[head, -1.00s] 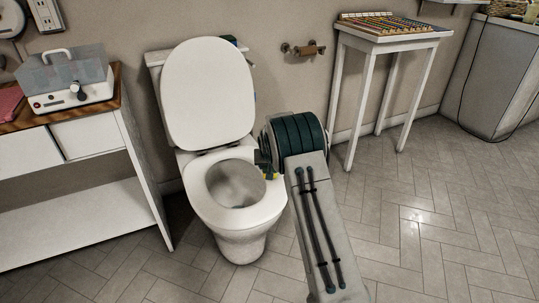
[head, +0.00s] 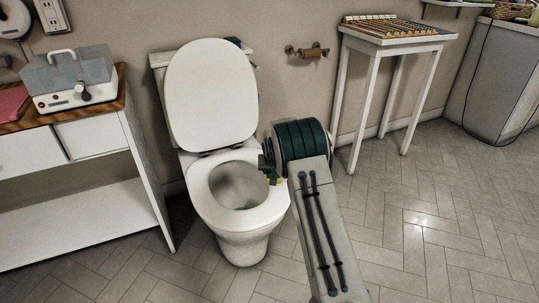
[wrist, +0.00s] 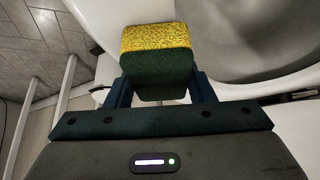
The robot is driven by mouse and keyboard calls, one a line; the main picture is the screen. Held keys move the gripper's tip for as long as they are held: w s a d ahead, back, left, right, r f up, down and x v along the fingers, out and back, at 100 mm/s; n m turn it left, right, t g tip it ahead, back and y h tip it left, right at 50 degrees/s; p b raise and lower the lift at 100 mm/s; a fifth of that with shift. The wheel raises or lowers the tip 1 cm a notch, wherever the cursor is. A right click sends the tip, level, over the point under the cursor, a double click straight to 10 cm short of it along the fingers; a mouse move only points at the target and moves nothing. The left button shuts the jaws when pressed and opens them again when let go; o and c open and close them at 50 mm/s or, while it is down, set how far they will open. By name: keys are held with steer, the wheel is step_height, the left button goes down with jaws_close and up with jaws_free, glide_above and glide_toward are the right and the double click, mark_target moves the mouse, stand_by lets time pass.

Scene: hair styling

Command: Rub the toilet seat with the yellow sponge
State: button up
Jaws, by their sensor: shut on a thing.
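The white toilet (head: 240,225) stands against the wall with its lid (head: 211,95) raised and its seat ring (head: 196,190) exposed around the bowl. My gripper (head: 271,172) is at the right side of the seat, mostly hidden by my arm in the head view. In the wrist view my gripper (wrist: 160,90) is shut on the yellow sponge (wrist: 155,37), which has a dark green layer. The sponge lies over the white seat rim, beside the bowl opening. I cannot tell whether it touches the seat. Only a speck of yellow shows in the head view.
A white cabinet with a wooden top (head: 108,105) and a boxy appliance (head: 72,80) stands at the left. A toilet roll holder (head: 308,51) is on the wall. A small white table (head: 397,40) stands at the right. The tiled floor in front is clear.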

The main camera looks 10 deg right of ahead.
step_height(320, 180, up, 3)
steer(key=shift+r+p, duration=0.2)
steer(key=shift+p, duration=0.65)
steer(key=shift+a+r+p, duration=0.15)
steer(key=shift+r+p, duration=0.25)
steer(key=shift+r, duration=0.3)
steer(key=shift+r+p, duration=0.85)
steer(key=shift+r, duration=0.8)
